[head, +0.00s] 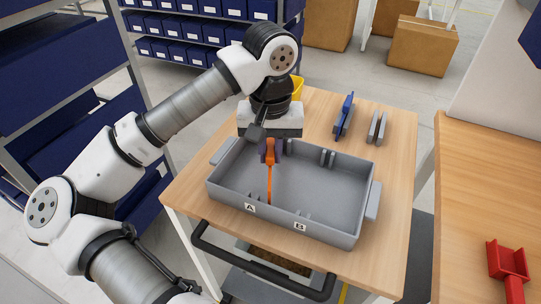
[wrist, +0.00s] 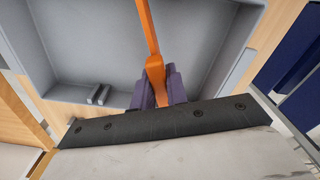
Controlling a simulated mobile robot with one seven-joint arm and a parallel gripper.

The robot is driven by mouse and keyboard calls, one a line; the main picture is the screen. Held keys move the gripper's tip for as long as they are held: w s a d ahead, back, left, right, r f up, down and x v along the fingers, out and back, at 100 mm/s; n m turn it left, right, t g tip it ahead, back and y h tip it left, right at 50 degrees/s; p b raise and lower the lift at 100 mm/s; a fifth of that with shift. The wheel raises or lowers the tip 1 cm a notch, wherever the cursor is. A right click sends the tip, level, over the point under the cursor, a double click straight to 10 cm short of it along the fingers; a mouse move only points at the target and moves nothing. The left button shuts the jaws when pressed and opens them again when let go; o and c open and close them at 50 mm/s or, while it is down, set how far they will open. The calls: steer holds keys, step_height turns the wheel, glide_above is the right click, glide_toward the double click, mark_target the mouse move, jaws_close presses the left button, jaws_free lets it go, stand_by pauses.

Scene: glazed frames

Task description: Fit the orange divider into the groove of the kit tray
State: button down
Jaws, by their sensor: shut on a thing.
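The grey kit tray (head: 363,208) lies on the wooden table, with labels A (head: 250,207) and B (head: 299,227) on its near wall. Paired ribs (head: 327,158) stand inside the far wall, and small ribs show by the near wall. My gripper (head: 270,152) is over the far left part of the tray, shut on the orange divider (head: 269,185). The divider reaches toward the near wall by label A; I cannot tell whether its edge sits between ribs. In the wrist view the purple fingers (wrist: 155,88) clasp the divider (wrist: 150,30); a rib pair (wrist: 98,95) stands apart to the left.
A blue piece in a grey holder (head: 344,117) and an empty-looking grey holder (head: 377,128) stand behind the tray. A yellow item (head: 297,88) is partly hidden behind my arm. A red object (head: 508,262) lies on the right-hand bench. The table right of the tray is clear.

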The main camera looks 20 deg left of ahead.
mark_target(270, 148)
steer(key=shift+f, duration=1.05)
steer(key=shift+f, duration=0.2)
steer(key=c, duration=1.4)
jaws_free()
steer(key=shift+r, duration=0.1)
step_height(270, 148, up, 12)
steer(key=shift+r+b, duration=0.15)
steer(key=shift+b, duration=0.4)
